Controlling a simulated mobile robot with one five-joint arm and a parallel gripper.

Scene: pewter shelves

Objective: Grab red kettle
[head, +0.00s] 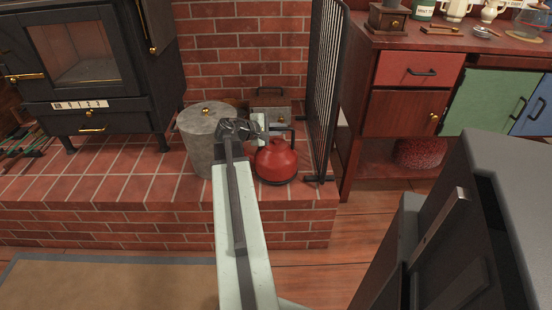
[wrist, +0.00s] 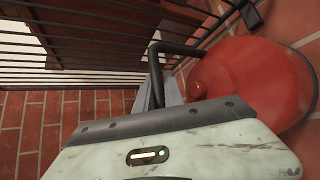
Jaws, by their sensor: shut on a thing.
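The red kettle (head: 276,162) stands on the brick hearth, just left of the black fire screen. Its black handle rises over the top. My gripper (head: 262,128) reaches over the hearth to the kettle's upper left. In the wrist view the kettle (wrist: 250,80) fills the right side, and its black handle (wrist: 158,62) runs up beside the jaws. My gripper (wrist: 168,88) is shut on the handle; the fingertips are partly hidden behind the gripper body. The kettle looks upright, and I cannot tell whether its base is touching the bricks.
A grey lidded bin (head: 196,148) stands close left of my gripper. A small metal box (head: 270,103) sits behind the kettle. The black fire screen (head: 325,80) is close on the right. A black stove (head: 85,70) stands at the left. The hearth front (head: 100,212) is clear.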

